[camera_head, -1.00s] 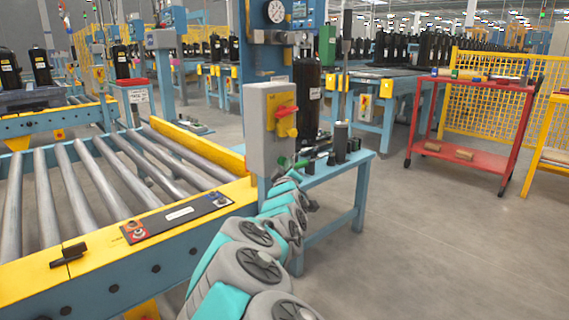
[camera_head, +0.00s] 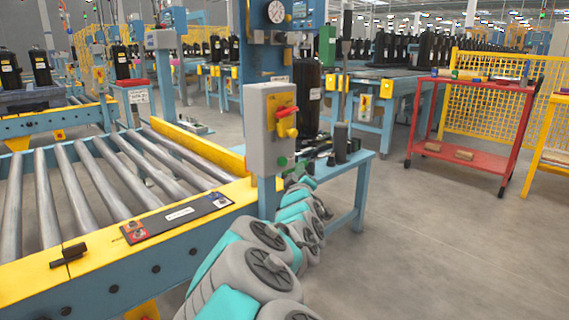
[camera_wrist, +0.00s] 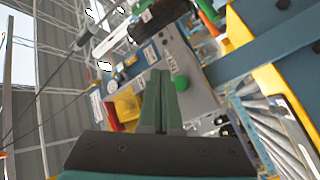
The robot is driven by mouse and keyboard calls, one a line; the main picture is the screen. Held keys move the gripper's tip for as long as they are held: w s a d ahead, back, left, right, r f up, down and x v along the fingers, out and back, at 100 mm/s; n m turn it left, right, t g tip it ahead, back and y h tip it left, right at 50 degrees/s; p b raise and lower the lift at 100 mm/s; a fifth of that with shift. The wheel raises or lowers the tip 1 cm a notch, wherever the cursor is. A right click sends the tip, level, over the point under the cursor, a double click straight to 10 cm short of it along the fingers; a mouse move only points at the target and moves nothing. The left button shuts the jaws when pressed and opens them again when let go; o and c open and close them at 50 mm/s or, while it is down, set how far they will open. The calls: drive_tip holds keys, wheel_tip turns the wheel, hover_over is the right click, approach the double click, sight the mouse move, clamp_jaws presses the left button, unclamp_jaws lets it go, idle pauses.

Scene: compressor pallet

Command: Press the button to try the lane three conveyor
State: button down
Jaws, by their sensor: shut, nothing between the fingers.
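A grey control box (camera_head: 269,130) stands on a blue post at the near right corner of the roller conveyor (camera_head: 95,185). It has a red rotary handle (camera_head: 287,112) on a yellow plate, a yellow knob (camera_head: 292,132) and a green button (camera_head: 282,161) low on its face. In the wrist view, the green button (camera_wrist: 182,84) sits just right of my gripper's (camera_wrist: 160,74) shut, empty fingertips. The box face (camera_wrist: 190,65) is beyond them; contact cannot be told. In the head view my arm reaches up beside the box, and the fingers are hard to make out there.
A black panel (camera_head: 178,216) with small buttons lies on the conveyor's yellow rail. A blue bench (camera_head: 345,166) with dark parts stands behind the box. A red cart (camera_head: 470,169) stands at right. The floor (camera_head: 430,240) between is clear.

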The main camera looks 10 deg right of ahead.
drive_tip(key=shift+s+d, duration=0.55)
drive_tip(key=shift+s, duration=0.15)
drive_tip(key=s+d+f+m+g+p, duration=0.2)
drive_tip(key=s+f+m+g, duration=0.15)
drive_tip(key=s, duration=0.35)
drive_tip(key=s+d+f+m+g+p, duration=0.1)
drive_tip(key=s+d+f+m+g, duration=0.1)
drive_tip(key=s+f+g, duration=0.4)
drive_tip(key=s+a+f+m+g+y+p, duration=0.1)
drive_tip(key=s+g, duration=0.4)
drive_tip(key=s, duration=1.4)
drive_tip(key=s+a+f+m+g+y+p, duration=0.1)
drive_tip(key=s+g, duration=0.5)
drive_tip(key=s, duration=1.4)
drive_tip(key=shift+s+a+y+p, duration=0.2)
drive_tip(key=shift+a+y+p, duration=0.4)
drive_tip(key=shift+a+p, duration=0.45)
drive_tip(key=shift+a, duration=0.15)
